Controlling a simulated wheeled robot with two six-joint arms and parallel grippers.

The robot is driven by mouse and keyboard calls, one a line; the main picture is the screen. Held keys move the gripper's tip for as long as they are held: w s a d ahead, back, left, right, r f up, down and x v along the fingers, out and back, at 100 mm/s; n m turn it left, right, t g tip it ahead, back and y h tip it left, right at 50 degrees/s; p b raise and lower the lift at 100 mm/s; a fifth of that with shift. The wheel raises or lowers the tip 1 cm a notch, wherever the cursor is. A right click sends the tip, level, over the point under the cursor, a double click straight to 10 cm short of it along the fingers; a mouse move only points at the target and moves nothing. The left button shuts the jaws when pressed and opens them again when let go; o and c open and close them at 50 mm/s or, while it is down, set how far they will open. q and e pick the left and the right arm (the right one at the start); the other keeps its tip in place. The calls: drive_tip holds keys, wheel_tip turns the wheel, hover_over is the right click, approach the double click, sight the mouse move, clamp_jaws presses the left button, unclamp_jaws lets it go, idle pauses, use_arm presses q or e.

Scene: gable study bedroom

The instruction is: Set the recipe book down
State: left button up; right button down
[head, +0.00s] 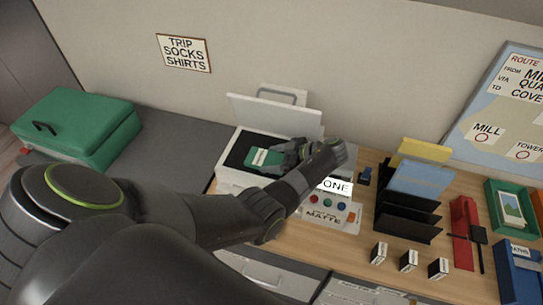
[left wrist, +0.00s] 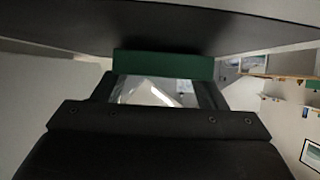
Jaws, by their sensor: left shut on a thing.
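The recipe book (head: 262,158), green with a small pale label, is over the dark interior of an open white box (head: 229,178). My left gripper (head: 281,157) reaches in from the right side of the box and is shut on the book's right end. The wrist view shows the book as a green strip (left wrist: 163,64) between the fingertips. I cannot tell whether the book touches the box floor. My right gripper is not in view.
The box's raised lid (head: 275,115) stands behind the book. A green case (head: 75,125) lies on the grey surface at left. To the right are a control panel (head: 325,204), a black file rack (head: 405,212), a red object (head: 464,230) and a green tray (head: 497,190).

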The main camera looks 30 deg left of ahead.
sight(270, 158)
use_arm(q)
drive_tip(key=shift+f+b, duration=0.3)
drive_tip(key=o, duration=0.8)
drive_tip(key=shift+a, duration=0.15)
drive_tip(key=shift+o, duration=1.1)
drive_tip(key=shift+a, duration=0.1)
drive_tip(key=shift+r, duration=0.1)
drive_tip(key=shift+w+p, duration=0.1)
drive_tip(key=shift+p, duration=0.25)
drive_tip(key=b+v, duration=0.1)
drive_tip(key=v, duration=0.1)
drive_tip(key=b+v, duration=0.2)
drive_tip(key=shift+w+d+r, duration=0.15)
drive_tip(key=shift+w+d, duration=0.1)
drive_tip(key=shift+w, duration=0.05)
drive_tip(key=p+v, duration=0.1)
drive_tip(key=v, duration=0.3)
drive_tip(key=r+p+v, duration=0.1)
drive_tip(key=p+v, duration=0.1)
drive_tip(key=v, duration=0.1)
drive_tip(key=shift+d+r, duration=0.1)
drive_tip(key=shift+r, duration=0.05)
drive_tip(key=shift+p+v, duration=0.5)
drive_tip(key=shift+v, duration=1.9)
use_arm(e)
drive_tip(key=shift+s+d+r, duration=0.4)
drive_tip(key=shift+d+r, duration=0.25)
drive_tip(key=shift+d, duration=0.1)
